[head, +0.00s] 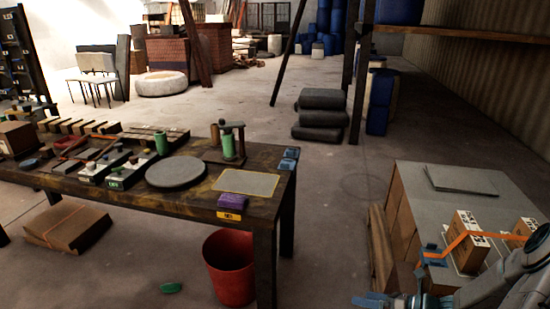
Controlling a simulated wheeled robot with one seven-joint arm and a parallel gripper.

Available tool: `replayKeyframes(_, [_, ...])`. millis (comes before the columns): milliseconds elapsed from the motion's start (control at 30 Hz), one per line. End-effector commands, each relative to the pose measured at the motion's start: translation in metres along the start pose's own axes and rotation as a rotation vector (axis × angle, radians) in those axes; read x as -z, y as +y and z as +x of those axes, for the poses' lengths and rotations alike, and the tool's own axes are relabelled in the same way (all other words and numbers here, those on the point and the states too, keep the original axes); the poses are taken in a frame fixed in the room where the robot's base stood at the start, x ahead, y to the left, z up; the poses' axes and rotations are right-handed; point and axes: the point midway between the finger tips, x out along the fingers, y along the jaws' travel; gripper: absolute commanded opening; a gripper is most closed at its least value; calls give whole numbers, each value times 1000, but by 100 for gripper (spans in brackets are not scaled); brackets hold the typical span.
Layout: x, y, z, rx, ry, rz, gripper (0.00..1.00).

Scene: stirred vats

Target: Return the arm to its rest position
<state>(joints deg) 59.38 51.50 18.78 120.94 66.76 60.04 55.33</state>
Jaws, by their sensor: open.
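My arm comes in at the lower right corner, grey and teal. My gripper (408,280) is at its end, low in the picture, with blue-tipped fingers spread apart and nothing seen between them. It hangs beside the near left corner of a grey-topped brown cabinet (412,192). Part of the gripper is cut off by the bottom edge.
A dark workbench (272,200) on the left holds a round grey disc (176,172), green bottles (228,142) and a purple block (233,201). A red bin (229,275) stands below it. Small boxes (473,226) sit on the cabinet. Open floor lies between.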

Motion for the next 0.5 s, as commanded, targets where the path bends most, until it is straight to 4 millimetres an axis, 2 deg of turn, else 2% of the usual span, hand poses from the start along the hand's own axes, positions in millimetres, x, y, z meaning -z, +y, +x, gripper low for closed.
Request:
replayKeyframes(33, [-12,22,1,-15,74,-98,100])
replayKeyframes(100, [-20,47,2,-42,172,-234,100])
replayKeyframes(267, [-36,101,1,-118,381,-544,100])
replayKeyframes(500, [-58,177,-12,-255,661,-1012,100])
